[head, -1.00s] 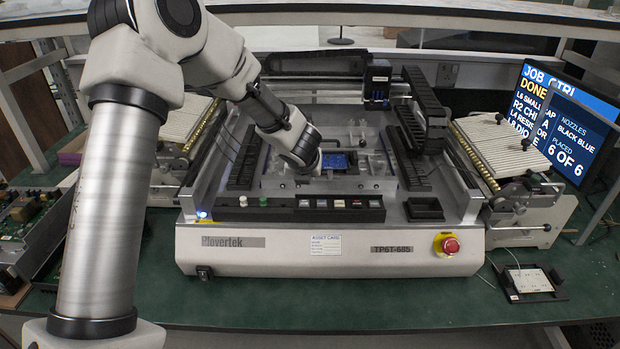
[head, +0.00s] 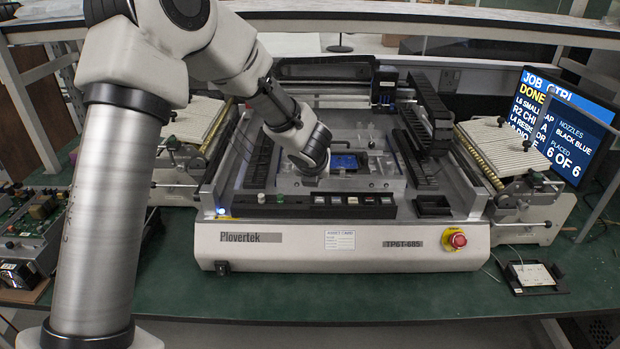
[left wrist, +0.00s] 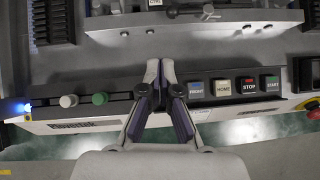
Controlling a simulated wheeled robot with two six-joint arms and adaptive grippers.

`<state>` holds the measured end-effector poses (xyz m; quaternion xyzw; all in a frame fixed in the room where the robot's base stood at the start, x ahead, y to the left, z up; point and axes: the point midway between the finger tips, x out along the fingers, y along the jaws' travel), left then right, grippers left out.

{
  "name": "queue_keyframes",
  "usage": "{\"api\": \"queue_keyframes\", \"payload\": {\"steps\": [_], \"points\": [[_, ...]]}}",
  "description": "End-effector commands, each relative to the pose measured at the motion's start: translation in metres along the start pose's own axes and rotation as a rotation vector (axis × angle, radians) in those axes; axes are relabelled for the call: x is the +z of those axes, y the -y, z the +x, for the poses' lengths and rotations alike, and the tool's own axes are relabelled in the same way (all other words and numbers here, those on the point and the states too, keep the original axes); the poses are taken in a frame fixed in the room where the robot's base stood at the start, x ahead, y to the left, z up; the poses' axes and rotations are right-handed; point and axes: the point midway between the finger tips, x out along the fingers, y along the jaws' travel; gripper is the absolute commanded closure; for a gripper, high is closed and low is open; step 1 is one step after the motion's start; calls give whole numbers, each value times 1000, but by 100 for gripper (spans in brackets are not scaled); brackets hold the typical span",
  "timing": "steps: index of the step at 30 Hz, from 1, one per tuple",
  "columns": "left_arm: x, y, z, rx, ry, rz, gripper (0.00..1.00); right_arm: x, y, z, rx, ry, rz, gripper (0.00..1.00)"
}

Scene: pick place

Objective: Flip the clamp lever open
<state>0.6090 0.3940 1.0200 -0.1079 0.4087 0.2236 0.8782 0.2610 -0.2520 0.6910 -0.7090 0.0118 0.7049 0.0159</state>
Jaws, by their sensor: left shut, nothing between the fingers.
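In the head view, the clamp frame (head: 385,184) surrounds a blue circuit board (head: 345,161) in the machine's middle. My left gripper (left wrist: 160,64) is shut and empty, its fingertips over the grey machine bed just in front of the rail and apart from the fitting, which lies ahead and to the right. In the head view, my left wrist hides its fingers. My right gripper is not in view.
A button bar (left wrist: 222,88) with coloured buttons lies close under my left fingers. A red emergency stop (head: 457,240) is on the machine's front right. A dark gantry (head: 430,110) stands at the back right. The green table (head: 360,295) in front is clear.

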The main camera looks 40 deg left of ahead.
Motion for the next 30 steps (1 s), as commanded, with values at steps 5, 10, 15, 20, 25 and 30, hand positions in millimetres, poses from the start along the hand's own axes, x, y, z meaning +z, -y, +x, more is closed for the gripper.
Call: {"api": "queue_keyframes", "payload": {"steps": [5, 10, 15, 20, 25, 30], "points": [[1, -2, -45, -1, 1, 0, 100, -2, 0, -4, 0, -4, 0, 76], [1, -4, -71, 0, 0, 1, 100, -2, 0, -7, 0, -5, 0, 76], [0, -4, -77, 1, -1, 1, 100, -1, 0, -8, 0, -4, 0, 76], [0, -4, -76, 1, -2, 1, 100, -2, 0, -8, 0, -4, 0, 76], [0, -4, -76, 0, -1, 1, 100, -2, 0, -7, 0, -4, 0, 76], [-5, -4, -74, -2, -13, -10, 100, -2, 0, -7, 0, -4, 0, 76]]}}
